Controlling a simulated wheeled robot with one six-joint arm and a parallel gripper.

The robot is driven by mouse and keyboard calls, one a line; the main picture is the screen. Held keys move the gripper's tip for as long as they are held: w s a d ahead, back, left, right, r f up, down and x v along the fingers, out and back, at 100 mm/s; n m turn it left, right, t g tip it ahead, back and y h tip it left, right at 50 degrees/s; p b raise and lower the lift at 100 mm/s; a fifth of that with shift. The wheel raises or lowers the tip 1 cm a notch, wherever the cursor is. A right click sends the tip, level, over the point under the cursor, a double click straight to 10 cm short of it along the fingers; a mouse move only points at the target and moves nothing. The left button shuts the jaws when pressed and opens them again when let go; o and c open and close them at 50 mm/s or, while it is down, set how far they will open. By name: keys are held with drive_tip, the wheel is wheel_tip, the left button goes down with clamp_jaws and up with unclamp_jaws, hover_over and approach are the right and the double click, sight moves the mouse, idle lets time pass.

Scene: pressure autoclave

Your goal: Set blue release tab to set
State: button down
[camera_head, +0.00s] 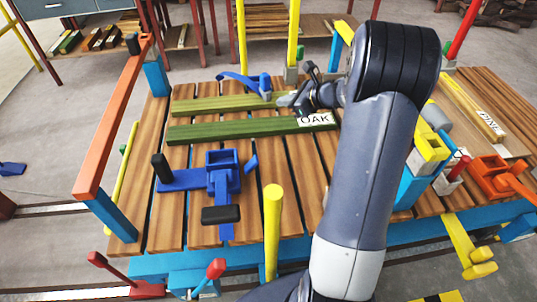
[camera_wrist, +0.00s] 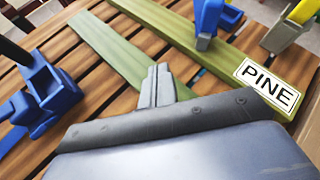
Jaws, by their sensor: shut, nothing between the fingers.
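Several blue parts are in view, and I cannot tell for certain which is the release tab. A blue clamp with a curved strap (camera_head: 245,81) stands at the far edge of the slatted table, by the end of a green board. A blue fixture (camera_head: 222,178) with black-ended handles sits at the front left, with a small blue tab (camera_head: 251,163) slanting at its right side. My gripper (camera_head: 287,101) is shut and empty, close beside the far clamp. In the wrist view its shut fingers (camera_wrist: 158,84) are over a green board, apart from the blue fixture (camera_wrist: 46,88) at left.
Two green boards (camera_head: 230,131) lie across the table; the nearer one's label (camera_head: 317,120) reads OAK in the head view, though a label (camera_wrist: 267,85) reads PINE in the wrist view. A yellow post (camera_head: 272,225) and an orange rail (camera_head: 112,120) rise at the edges.

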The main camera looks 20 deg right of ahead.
sight(251, 165)
drive_tip(key=s+f+n+g+y+p, duration=0.1)
drive_tip(key=s+n+g, duration=0.5)
drive_tip(key=s, duration=1.1)
drive_tip(key=shift+d+f+g+y+p, duration=0.25)
drive_tip(key=shift+f+g+y+p, duration=0.15)
drive_tip(key=shift+g+y+p, duration=0.35)
drive_tip(key=b+x, duration=0.2)
drive_tip(key=x, duration=0.8)
drive_tip(key=shift+s+a, duration=0.1)
drive_tip(key=shift+a+r, duration=0.8)
drive_tip(key=shift+a, duration=0.25)
drive_tip(key=shift+w+a+r, duration=0.35)
drive_tip(key=shift+a+r, duration=0.1)
drive_tip(key=shift+a, duration=0.15)
drive_tip(key=shift+r, duration=0.1)
drive_tip(key=shift+r+p, duration=0.1)
drive_tip(key=shift+p, duration=0.4)
drive_tip(key=shift+a, duration=0.1)
